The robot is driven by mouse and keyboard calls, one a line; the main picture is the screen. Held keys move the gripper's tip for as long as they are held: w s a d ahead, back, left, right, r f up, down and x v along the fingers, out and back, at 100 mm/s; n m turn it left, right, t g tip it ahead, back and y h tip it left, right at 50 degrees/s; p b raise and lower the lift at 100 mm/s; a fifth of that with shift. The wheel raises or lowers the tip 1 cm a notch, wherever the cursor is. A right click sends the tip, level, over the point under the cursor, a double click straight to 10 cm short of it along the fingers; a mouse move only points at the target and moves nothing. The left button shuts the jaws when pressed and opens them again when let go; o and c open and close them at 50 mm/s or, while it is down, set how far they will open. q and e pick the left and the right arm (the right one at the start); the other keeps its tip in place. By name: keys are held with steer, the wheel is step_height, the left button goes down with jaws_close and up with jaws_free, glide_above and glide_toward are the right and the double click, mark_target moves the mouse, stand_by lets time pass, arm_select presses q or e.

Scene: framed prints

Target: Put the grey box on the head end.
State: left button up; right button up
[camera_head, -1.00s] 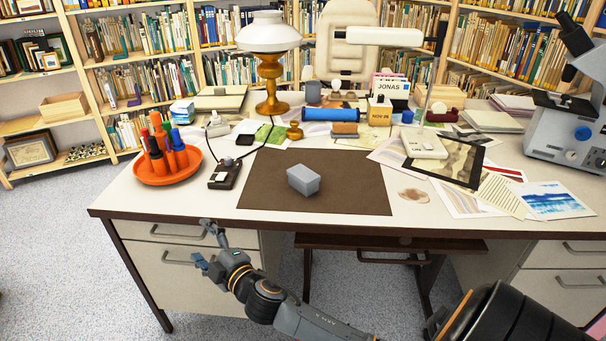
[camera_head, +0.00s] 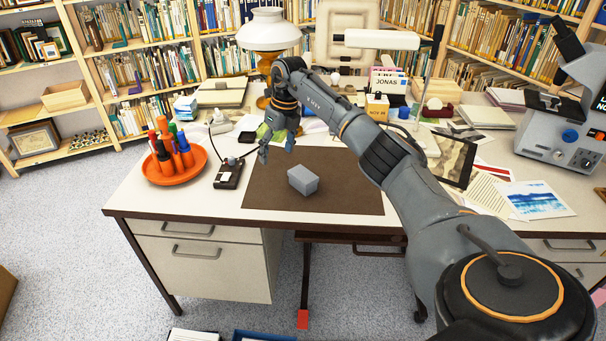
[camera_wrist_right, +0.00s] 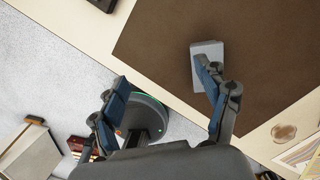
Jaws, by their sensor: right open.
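The grey box (camera_head: 303,180) lies on the brown desk mat (camera_head: 345,199), left of its middle. It also shows in the wrist view (camera_wrist_right: 207,49), partly covered by one finger. My right gripper (camera_head: 277,150) is open and empty, above the mat's back left part, up and left of the box in the head view. In the wrist view its fingers (camera_wrist_right: 160,76) are spread apart, with the right finger in front of the box. I cannot tell from these frames what the head end is. My left gripper is not in view.
An orange pen tray (camera_head: 174,172) and a small dark device (camera_head: 229,174) stand left of the mat. The lamp (camera_head: 268,40) is behind my arm. Papers (camera_head: 535,199) and a microscope (camera_head: 571,110) are on the right. The mat's front part is clear.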

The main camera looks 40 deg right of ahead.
step_height(320, 180, up, 3)
steer(key=m+g+h, duration=0.1)
steer(key=g, duration=0.1)
glide_above(303, 174)
steer(key=f, duration=0.7)
steer(key=shift+a, duration=0.35)
steer(key=shift+w+d+f+p, duration=0.1)
steer(key=shift+d+f+p, duration=0.1)
steer(key=shift+f, duration=1.4)
steer(key=shift+d+f+p, duration=0.1)
steer(key=shift+d+f, duration=0.05)
steer(key=shift+f, duration=1.4)
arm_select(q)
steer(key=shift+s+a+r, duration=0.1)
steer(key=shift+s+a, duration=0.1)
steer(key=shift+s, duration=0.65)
arm_select(e)
steer(key=shift+c, duration=0.3)
steer(key=shift+r, duration=0.1)
steer(key=c, duration=1.4)
